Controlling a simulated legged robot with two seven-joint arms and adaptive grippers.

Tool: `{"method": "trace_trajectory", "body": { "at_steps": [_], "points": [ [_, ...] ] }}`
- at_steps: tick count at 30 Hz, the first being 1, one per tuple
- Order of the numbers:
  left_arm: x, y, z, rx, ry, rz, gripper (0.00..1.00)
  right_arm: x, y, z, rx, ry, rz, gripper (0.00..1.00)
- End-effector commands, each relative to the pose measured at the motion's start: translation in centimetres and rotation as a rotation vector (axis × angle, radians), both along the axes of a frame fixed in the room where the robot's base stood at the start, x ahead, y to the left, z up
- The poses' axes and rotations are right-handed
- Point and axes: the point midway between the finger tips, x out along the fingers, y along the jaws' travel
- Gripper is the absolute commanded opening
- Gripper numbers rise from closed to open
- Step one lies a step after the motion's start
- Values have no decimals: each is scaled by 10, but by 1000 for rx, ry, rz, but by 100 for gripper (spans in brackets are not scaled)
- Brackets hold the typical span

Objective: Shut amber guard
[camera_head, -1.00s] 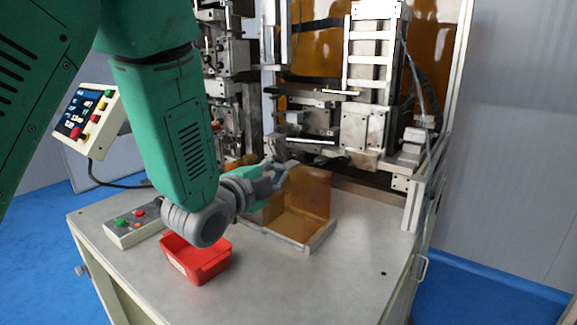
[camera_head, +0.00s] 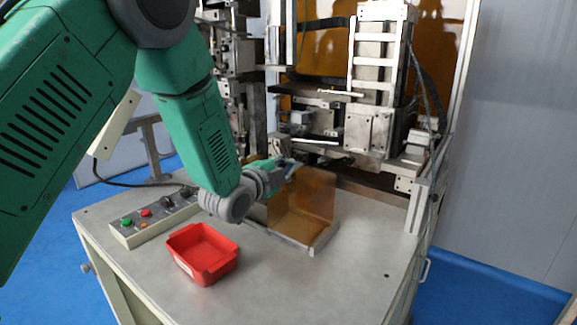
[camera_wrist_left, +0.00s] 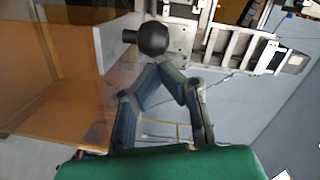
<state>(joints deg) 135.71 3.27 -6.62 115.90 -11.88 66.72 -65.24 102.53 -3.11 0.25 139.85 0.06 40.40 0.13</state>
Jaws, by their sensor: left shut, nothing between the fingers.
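The amber guard (camera_head: 315,192) is a see-through, brownish-amber panel in a pale metal frame at the front of the winding machine. One amber face stands upright and another part lies low near the tabletop. In the left wrist view the amber sheet (camera_wrist_left: 55,75) fills the left side. My left gripper (camera_head: 292,168) is just above and to the left of the upright face in the head view. Its fingertips (camera_wrist_left: 163,70) meet in the wrist view, shut and empty, beside the amber sheet. I cannot tell whether they touch it. My right gripper is not in view.
A red bin (camera_head: 186,264) stands on the table's front left. A button box (camera_head: 150,218) lies behind it. The metal winding machine (camera_head: 372,130) rises behind the guard. A dark round knob (camera_wrist_left: 153,38) shows beyond my fingertips. The table's right front (camera_head: 350,280) is clear.

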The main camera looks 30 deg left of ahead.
Motion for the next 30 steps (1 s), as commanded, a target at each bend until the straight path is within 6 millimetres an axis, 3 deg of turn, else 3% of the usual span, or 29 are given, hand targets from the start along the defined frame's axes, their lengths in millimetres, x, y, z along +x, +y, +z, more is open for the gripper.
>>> {"method": "trace_trajectory", "body": {
  "at_steps": [4, 7, 15, 19, 24, 30],
  "points": [
    [0, 3, 0, -1, -1, 1, 0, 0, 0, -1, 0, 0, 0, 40],
    [3, 17, 0, -1, -2, 5, 0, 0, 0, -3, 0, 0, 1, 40],
    [13, 92, -1, 1, -1, 4, 0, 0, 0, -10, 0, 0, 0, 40],
    [17, 120, 0, 0, -1, 3, 0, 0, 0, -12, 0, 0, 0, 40],
    [18, 135, 1, 0, 0, 2, 0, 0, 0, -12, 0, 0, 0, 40],
    [19, 137, 1, 1, 0, 6, 0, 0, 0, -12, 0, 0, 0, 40]
  ]
}}
